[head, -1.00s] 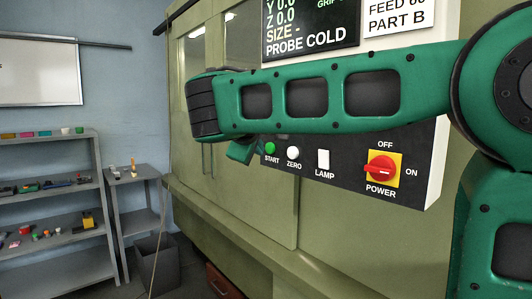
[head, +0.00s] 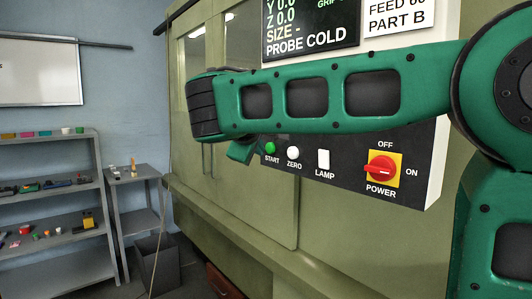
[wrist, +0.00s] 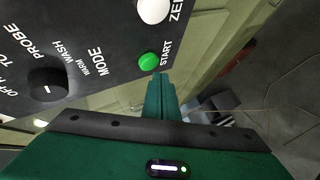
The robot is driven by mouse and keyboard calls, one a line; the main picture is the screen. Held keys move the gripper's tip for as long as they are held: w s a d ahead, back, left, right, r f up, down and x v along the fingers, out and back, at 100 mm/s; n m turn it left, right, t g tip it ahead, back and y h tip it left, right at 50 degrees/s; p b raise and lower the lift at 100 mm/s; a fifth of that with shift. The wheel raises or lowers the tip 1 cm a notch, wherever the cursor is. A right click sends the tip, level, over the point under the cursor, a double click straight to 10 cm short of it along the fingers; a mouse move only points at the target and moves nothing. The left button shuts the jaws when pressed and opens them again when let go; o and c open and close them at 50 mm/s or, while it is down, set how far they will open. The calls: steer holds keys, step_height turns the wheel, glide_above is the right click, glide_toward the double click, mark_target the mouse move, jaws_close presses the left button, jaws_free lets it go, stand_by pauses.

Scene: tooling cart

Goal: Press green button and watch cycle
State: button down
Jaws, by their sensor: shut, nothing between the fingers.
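The green START button (head: 270,147) is at the left end of the black strip on the control panel (head: 344,172). In the wrist view the button (wrist: 148,60) is a raised green dome beside the word START. My gripper (wrist: 159,78) is shut and empty, its tips just beside the button in that picture. I cannot tell whether they touch it. In the head view only a small part of my gripper (head: 243,151) shows below my forearm. The screen (head: 309,30) reads Z 0.0, SIZE - and PROBE COLD. The machine's sliding doors (head: 245,190) appear closed.
A white ZERO button (head: 293,153), a white LAMP switch (head: 323,159) and a red POWER knob (head: 382,166) sit to the right of START. A black MODE knob (wrist: 48,84) shows in the wrist view. Shelves (head: 50,205) and a bin (head: 157,262) stand left.

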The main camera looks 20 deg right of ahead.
steer(key=shift+d+r, duration=0.1)
steer(key=shift+d, duration=0.25)
steer(key=shift+w+d, duration=0.25)
steer(key=shift+d, duration=0.6)
stand_by(1.5)
steer(key=shift+a, duration=0.15)
steer(key=shift+s+a, duration=0.35)
steer(key=shift+a, duration=0.5)
steer(key=shift+a, duration=0.1)
